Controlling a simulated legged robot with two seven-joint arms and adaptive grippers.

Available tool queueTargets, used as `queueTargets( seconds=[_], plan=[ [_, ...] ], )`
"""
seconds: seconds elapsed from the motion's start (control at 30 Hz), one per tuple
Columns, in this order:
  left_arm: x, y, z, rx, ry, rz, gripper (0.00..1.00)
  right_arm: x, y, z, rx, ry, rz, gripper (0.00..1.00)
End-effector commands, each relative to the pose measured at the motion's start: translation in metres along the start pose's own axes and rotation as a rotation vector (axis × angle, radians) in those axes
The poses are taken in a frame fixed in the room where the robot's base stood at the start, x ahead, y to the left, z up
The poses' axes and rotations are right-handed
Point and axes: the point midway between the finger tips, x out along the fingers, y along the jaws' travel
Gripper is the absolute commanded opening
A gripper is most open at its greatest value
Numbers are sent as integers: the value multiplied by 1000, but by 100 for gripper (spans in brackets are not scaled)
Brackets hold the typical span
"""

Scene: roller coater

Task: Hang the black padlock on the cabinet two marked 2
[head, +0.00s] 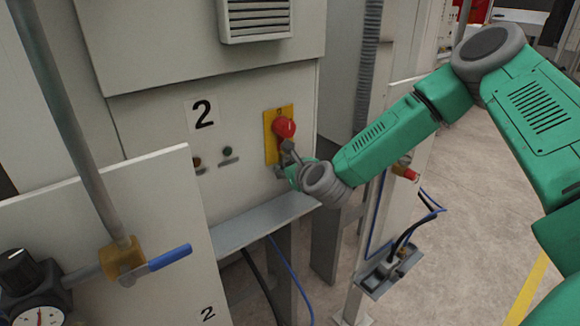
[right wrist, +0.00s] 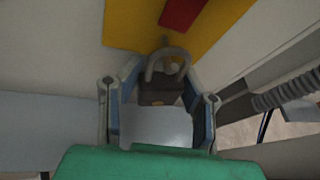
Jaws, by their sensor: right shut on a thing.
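Cabinet two (head: 150,120) is light grey, with a white label marked 2 (head: 203,114) on its front in the head view. A yellow plate (head: 270,150) with a red knob (head: 284,127) is mounted right of the label. My right gripper (head: 288,165) is just below the knob, close to the plate. In the right wrist view, the dark padlock (right wrist: 160,92) is between the fingers of my right gripper (right wrist: 160,105), which is shut on it. Its grey shackle (right wrist: 168,53) points up and overlaps the yellow plate; whether it passes through anything is unclear. My left gripper is out of view.
Two small buttons (head: 227,151) sit below the label. A pipe with a blue-handled valve (head: 170,257) and a gauge (head: 40,316) stand at the lower left. A grey ledge (head: 260,222) runs below the panel. A conduit post (head: 368,80) stands to the right.

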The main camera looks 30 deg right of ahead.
Motion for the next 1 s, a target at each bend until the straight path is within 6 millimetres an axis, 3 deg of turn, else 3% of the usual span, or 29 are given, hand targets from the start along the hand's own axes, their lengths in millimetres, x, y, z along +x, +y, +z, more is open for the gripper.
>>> queueTargets(
  seconds=[0.03,0.07,0.1,0.13,0.77,1.0],
  plan=[
    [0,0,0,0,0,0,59,3,-3,4,1,-8,-8,0],
    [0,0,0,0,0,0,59,3,-3,4,1,-9,-8,40],
    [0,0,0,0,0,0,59,3,-3,4,1,-9,-8,54],
    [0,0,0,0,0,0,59,3,-3,4,1,-9,-8,58],
    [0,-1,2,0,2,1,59,-4,0,4,0,-9,-4,58],
    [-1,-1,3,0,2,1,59,-39,-1,3,4,-7,-3,58]
  ],
)
